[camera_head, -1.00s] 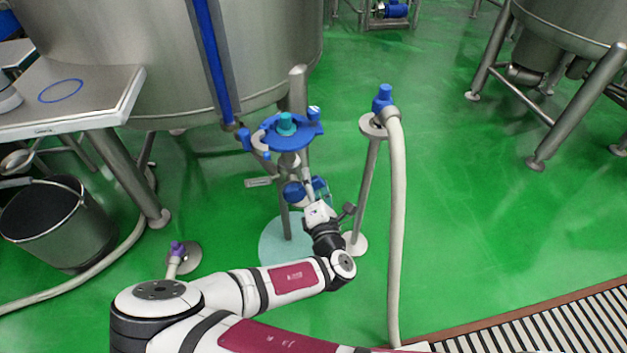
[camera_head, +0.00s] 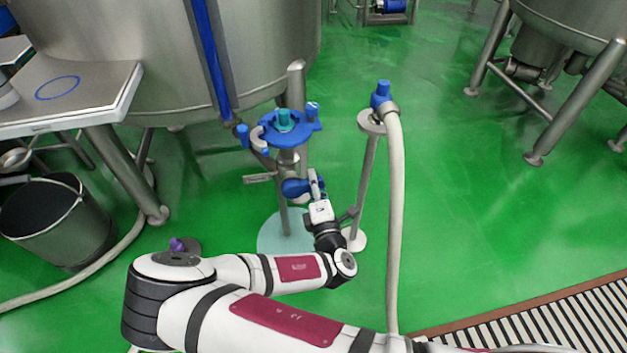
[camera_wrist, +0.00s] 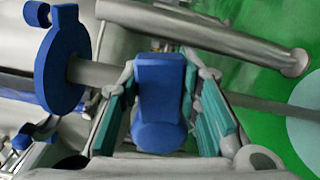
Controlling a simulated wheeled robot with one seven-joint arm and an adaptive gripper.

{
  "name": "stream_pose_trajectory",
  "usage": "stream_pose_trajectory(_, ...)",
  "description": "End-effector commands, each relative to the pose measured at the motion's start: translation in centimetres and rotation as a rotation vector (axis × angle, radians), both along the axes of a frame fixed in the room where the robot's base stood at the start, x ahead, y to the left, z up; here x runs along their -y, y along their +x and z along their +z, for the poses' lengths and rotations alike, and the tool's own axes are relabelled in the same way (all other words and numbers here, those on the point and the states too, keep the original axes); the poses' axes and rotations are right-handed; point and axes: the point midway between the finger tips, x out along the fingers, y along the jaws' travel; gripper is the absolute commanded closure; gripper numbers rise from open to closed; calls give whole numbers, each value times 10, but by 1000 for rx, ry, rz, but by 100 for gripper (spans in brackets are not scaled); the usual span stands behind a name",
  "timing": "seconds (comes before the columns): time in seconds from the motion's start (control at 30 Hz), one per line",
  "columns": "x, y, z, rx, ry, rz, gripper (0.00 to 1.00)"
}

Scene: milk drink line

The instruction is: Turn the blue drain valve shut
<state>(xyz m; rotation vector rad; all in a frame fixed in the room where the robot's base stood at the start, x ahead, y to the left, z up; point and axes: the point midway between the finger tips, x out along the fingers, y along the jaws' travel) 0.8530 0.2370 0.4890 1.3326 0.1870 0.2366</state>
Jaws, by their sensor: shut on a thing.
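The blue drain valve (camera_head: 294,188) sits low on the steel pipework under the tank, below a blue round plate (camera_head: 288,128). In the wrist view its blue handle (camera_wrist: 160,95) stands between the two teal finger pads. My gripper (camera_head: 315,186) is shut on this handle, with one pad on either side. In the head view the fingers hide part of the handle, and the valve's exact angle cannot be told.
A steel stand with a blue-topped fitting (camera_head: 381,93) and a pale hose (camera_head: 397,220) rises close to the right of my gripper. A bucket (camera_head: 60,220) stands left. The green floor (camera_head: 470,220) is clear at right.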

Motion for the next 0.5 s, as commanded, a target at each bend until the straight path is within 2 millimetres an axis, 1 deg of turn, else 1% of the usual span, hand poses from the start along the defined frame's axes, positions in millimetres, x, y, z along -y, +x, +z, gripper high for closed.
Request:
stream_pose_trajectory(0.23,2,0,-10,-45,142,-1,100)
stream_pose_trajectory(0.5,1,0,-15,-67,222,0,100)
